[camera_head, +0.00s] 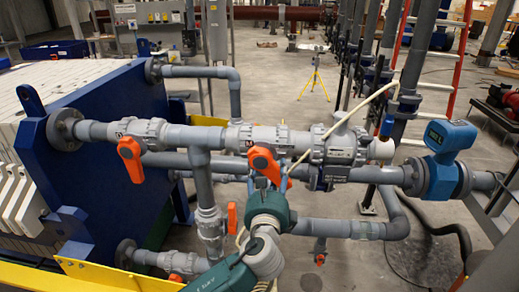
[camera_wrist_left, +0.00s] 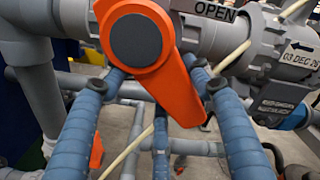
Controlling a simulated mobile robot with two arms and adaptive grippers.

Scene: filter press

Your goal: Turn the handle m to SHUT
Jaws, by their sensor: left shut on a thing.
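The orange handle m (camera_head: 263,160) is on the middle valve of the grey upper pipe, with a dark M mark beside it. In the left wrist view the handle (camera_wrist_left: 150,55) has a dark round hub and its lever points down and slightly right. The word OPEN (camera_wrist_left: 215,11) is on the valve body to its upper right. My left gripper (camera_head: 271,178) comes up from below at the handle. In the left wrist view its blue ribbed fingers (camera_wrist_left: 155,72) are on both sides of the lever, shut on it, with a third finger below. My right gripper is not in view.
Another orange handle (camera_head: 130,158) hangs on the valve to the left. A smaller orange handle (camera_head: 232,217) is on the vertical pipe below. A blue flow meter (camera_head: 445,160) is at the right. Grey pipes crowd around my gripper. The blue press plate (camera_head: 115,150) is at the left.

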